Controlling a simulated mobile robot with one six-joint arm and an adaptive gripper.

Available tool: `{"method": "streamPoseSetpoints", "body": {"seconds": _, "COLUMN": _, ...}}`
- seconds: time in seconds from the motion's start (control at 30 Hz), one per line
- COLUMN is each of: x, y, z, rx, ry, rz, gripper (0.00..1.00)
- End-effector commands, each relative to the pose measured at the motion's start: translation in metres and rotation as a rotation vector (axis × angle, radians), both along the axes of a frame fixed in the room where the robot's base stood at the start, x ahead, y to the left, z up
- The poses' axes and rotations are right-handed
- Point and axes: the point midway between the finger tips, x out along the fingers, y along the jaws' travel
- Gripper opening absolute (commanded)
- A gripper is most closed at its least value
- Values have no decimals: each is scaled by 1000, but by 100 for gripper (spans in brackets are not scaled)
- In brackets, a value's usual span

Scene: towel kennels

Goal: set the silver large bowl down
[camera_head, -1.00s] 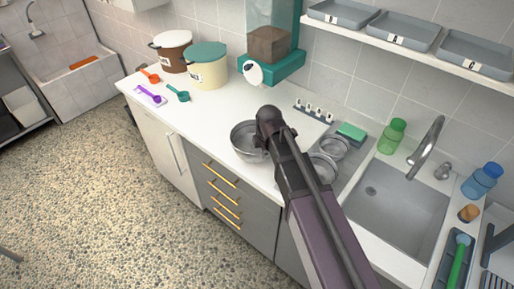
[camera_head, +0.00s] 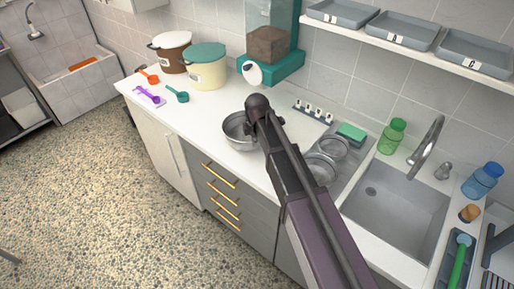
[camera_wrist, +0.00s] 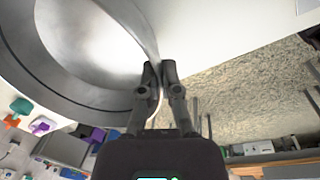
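The silver large bowl (camera_head: 235,131) is upright over the white counter (camera_head: 205,108), left of my arm, in the head view. Its right side is hidden behind my arm. Whether its base touches the counter cannot be told. In the wrist view the bowl (camera_wrist: 85,45) fills the upper left. My gripper (camera_wrist: 160,72) has its two fingers close together on either side of the bowl's rim and is shut on it. My fingers are hidden in the head view.
Smaller metal bowls (camera_head: 321,168) stand right of my arm, beside the sink (camera_head: 395,215). A teal dispenser (camera_head: 272,68) and lidded canisters (camera_head: 206,68) stand at the back. Coloured scoops (camera_head: 177,94) lie at the left. Counter left of the bowl is clear.

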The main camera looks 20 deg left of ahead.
Motion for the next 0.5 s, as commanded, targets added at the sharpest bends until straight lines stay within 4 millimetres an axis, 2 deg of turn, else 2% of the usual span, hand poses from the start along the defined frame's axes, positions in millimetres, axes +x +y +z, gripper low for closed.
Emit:
{"method": "streamPoseSetpoints", "body": {"seconds": 0.07, "x": 8, "y": 7, "z": -2, "rx": 1, "ry": -1, "rz": 0, "gripper": 0}}
{"method": "streamPoseSetpoints", "body": {"seconds": 0.3, "x": 5, "y": 5, "z": -26, "rx": 1, "ry": -1, "rz": 0, "gripper": 0}}
{"method": "streamPoseSetpoints", "body": {"seconds": 0.5, "x": 5, "y": 5, "z": -36, "rx": 1, "ry": -1, "rz": 0, "gripper": 0}}
